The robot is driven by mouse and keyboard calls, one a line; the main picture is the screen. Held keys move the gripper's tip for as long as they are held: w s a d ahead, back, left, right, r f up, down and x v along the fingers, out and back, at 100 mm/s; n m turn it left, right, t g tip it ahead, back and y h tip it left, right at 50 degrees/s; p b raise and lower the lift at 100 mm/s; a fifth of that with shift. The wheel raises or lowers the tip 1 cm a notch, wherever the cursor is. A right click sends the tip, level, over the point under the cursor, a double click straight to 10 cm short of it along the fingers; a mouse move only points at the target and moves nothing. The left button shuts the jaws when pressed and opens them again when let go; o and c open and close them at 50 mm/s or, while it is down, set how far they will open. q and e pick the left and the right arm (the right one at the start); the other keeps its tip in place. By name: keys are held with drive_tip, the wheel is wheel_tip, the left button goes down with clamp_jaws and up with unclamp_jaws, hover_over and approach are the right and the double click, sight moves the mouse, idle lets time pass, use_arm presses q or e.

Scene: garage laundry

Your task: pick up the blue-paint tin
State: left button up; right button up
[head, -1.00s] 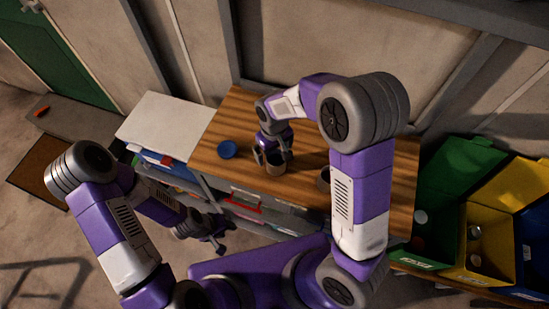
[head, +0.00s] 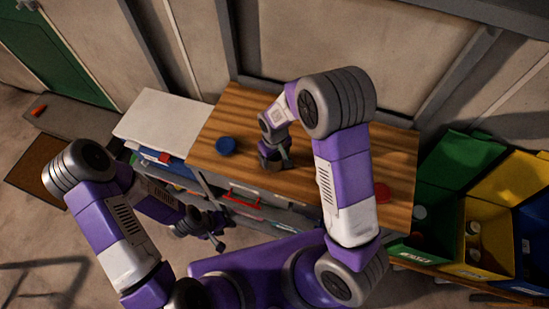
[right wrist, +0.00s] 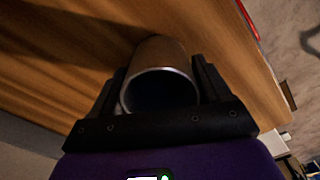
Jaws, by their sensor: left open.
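A grey metal tin (right wrist: 160,92) with an open top and a dark, bluish inside shows in the right wrist view. It stands between the two black fingers of my right gripper (right wrist: 157,85), with a finger close on each side. Whether they press on it is unclear. In the head view my right gripper (head: 276,164) is low over the wooden bench, and the tin is mostly hidden. A round blue item (head: 226,146), a lid or tin top, lies left of it. My left gripper (head: 219,236) is open and empty, below the bench front.
The wooden bench top (head: 240,105) is clear at the back. A red round item (head: 381,192) lies right of my right forearm. A white-topped unit (head: 160,118) adjoins on the left. Green (head: 455,160), yellow (head: 478,225) and blue bins stand at the right.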

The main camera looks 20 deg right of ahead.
drive_tip(key=c, duration=0.7)
wheel_tip(320, 180, up, 10)
drive_tip(key=m+p, duration=0.4)
drive_tip(key=m, duration=3.2)
wheel_tip(320, 180, down, 9)
drive_tip(key=shift+f+b, duration=0.15)
drive_tip(key=shift+b, duration=0.95)
drive_tip(key=shift+f, duration=0.25)
